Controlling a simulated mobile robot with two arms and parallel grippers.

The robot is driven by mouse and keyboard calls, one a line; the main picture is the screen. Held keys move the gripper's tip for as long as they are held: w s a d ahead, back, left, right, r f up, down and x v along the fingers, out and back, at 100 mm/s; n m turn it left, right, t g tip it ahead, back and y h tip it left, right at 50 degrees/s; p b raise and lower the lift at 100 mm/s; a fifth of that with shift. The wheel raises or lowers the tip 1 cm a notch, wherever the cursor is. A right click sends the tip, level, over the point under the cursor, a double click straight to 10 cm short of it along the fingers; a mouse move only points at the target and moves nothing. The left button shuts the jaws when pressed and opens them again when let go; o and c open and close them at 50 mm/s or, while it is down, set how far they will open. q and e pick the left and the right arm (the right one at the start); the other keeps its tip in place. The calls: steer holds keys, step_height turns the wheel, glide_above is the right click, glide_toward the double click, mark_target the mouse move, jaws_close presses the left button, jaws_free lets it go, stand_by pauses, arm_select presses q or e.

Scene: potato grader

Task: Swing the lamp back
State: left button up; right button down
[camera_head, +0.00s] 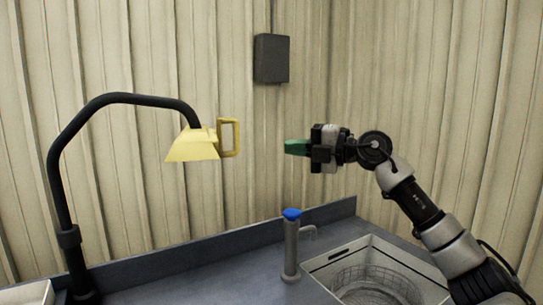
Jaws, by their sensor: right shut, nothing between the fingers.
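The lamp has a yellow shade (193,147) with a yellow loop handle (236,137) on its right side. The shade hangs at the end of a curved black arm (122,98), which rises from a black post (69,237) at the left of the counter. My right gripper (288,147) has green fingertips, which are shut with nothing between them. It points left toward the handle, at about the same height in the picture, with a clear gap between them. My left gripper does not show.
A grey counter (215,265) with a raised back edge runs along the corrugated wall. A sink (370,275) with a wire basket is at the lower right. A grey tap with a blue top (291,214) stands beside it. A dark box (271,58) is on the wall.

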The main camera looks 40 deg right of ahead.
steer(key=m, duration=0.1)
steer(key=p, duration=0.5)
glide_toward(236, 139)
steer(key=w+a, duration=0.4)
steer(key=a, duration=0.1)
steer(key=shift+w+d+f, duration=0.15)
steer(key=shift+w+f, duration=0.15)
steer(key=shift+w, duration=0.4)
steer(key=shift+w+d+r+p, duration=0.2)
steer(key=shift+w+p, duration=0.15)
steer(key=shift+p, duration=0.25)
steer(key=w+p, duration=0.1)
steer(key=w+d+p, duration=0.1)
steer(key=w+p, duration=0.1)
steer(key=w+d+p, duration=0.1)
steer(key=w, duration=0.1)
